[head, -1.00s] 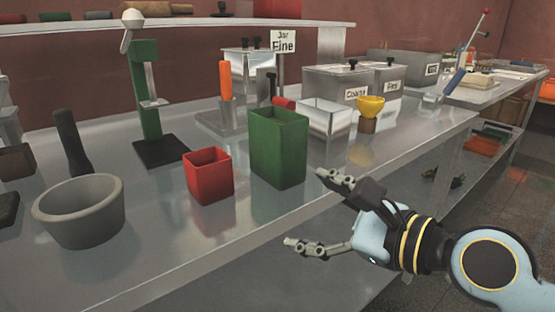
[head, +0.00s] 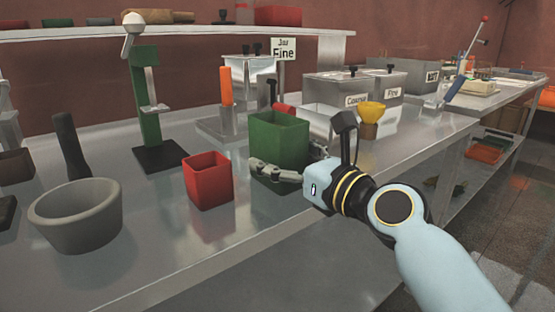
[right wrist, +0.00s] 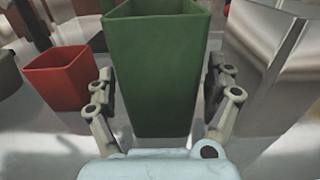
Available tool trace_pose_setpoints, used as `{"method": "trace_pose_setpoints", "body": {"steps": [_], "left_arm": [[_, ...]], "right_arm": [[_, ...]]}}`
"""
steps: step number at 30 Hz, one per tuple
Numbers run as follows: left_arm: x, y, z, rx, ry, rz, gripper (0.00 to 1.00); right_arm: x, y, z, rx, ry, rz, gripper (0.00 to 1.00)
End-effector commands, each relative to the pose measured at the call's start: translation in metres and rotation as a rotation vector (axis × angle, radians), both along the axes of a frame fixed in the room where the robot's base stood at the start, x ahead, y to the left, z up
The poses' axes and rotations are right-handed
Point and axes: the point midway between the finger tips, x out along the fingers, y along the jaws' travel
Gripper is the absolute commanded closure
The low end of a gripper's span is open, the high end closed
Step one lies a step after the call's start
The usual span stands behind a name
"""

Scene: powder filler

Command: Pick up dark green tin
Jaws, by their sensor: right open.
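The dark green tin (head: 279,137) is an open-topped, square, tapered container standing upright on the metal table. It fills the middle of the right wrist view (right wrist: 155,75). My right gripper (head: 298,168) is at the tin's near side, with one finger along its left face and the other side partly hidden behind my wrist in the head view. In the right wrist view the open fingers (right wrist: 158,95) stand on either side of the tin, and I cannot tell whether they touch it. My left gripper is not in view.
A smaller red tin (head: 208,181) stands just left of the green one. A grey bowl (head: 78,222) is at the front left. A metal box (right wrist: 268,65) stands close on the right, with a yellow funnel (head: 371,110) beyond it. The table's front right is clear.

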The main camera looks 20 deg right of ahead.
Motion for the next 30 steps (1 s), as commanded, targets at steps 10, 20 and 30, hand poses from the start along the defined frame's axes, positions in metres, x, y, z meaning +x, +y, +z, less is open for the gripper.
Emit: {"method": "trace_pose_setpoints", "body": {"steps": [10, 20, 30], "left_arm": [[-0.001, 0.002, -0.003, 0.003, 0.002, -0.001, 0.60], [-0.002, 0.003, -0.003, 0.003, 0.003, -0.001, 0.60], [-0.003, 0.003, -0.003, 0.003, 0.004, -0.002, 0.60]], "right_arm": [[0.019, 0.007, 0.000, 0.000, 0.001, 0.000, 0.13], [0.019, 0.007, 0.000, -0.001, 0.001, 0.000, 0.49], [0.019, 0.007, 0.000, -0.001, 0.000, 0.000, 0.77]]}}
